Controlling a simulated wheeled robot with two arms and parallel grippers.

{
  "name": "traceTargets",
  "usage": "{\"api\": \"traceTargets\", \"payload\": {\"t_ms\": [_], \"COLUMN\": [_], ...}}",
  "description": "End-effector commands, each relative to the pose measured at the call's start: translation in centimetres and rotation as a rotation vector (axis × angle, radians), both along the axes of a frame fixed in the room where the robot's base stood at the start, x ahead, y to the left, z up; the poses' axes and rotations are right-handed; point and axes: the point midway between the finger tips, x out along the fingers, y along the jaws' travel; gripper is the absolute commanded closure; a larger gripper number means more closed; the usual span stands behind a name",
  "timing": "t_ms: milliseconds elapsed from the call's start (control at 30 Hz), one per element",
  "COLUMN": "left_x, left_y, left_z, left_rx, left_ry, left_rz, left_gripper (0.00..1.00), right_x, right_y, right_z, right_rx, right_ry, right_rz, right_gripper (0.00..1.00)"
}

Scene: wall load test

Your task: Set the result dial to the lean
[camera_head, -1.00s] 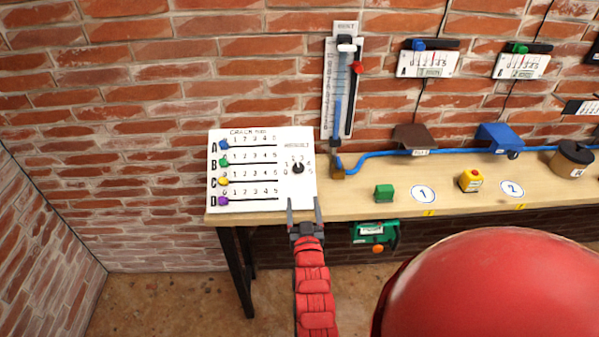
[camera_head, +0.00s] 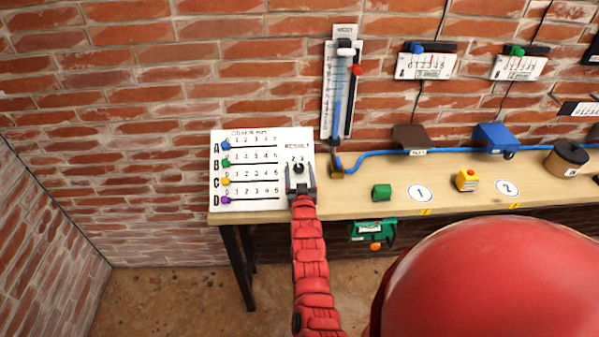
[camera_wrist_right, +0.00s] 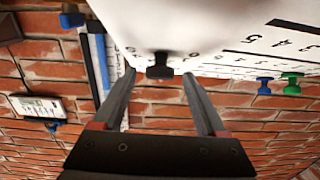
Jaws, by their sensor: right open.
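The result dial is a small black knob (camera_head: 298,168) on the right part of the white check board (camera_head: 250,206), under the word RESULT. The numbers 2 and 3 show above it; my gripper covers others. My right gripper (camera_head: 300,175) is open at the board, its two fingers on either side of and just below the knob. In the right wrist view the knob (camera_wrist_right: 160,68) stands out from the board (camera_wrist_right: 205,25), beyond and between the open fingers (camera_wrist_right: 160,95), apart from both. Where the dial points is too small to tell. My left gripper is not in view.
The board also has coloured sliders, blue (camera_head: 225,145), green (camera_head: 225,163), yellow (camera_head: 225,181) and purple (camera_head: 225,200). A tall gauge (camera_head: 341,90) stands behind.

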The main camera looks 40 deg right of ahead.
Motion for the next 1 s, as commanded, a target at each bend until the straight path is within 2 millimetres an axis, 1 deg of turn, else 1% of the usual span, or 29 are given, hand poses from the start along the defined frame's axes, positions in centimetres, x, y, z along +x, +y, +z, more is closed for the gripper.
{"api": "traceTargets", "payload": {"t_ms": [167, 300, 567, 600, 767, 1000], "left_x": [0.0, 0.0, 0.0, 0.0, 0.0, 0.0], "left_y": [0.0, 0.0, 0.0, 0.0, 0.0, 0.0], "left_z": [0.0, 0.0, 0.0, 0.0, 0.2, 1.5], "left_rx": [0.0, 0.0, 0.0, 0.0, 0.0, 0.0], "left_ry": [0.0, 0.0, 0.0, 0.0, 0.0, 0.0], "left_rz": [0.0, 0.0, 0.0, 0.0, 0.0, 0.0], "left_gripper": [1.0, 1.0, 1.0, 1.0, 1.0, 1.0], "right_x": [0.0, 0.0, 0.0, 0.0, 0.0, -0.1], "right_y": [0.0, 0.0, 0.0, 0.0, 0.1, 0.4], "right_z": [0.0, 0.0, 0.0, 0.0, 0.0, -0.4], "right_rx": [-0.001, -0.001, -0.001, -0.001, -0.004, -0.035], "right_ry": [0.001, 0.001, 0.001, 0.001, 0.003, 0.032], "right_rz": [0.0, 0.0, 0.0, 0.0, 0.006, 0.064], "right_gripper": [0.26, 0.51, 0.98, 1.0, 1.0, 1.0]}}
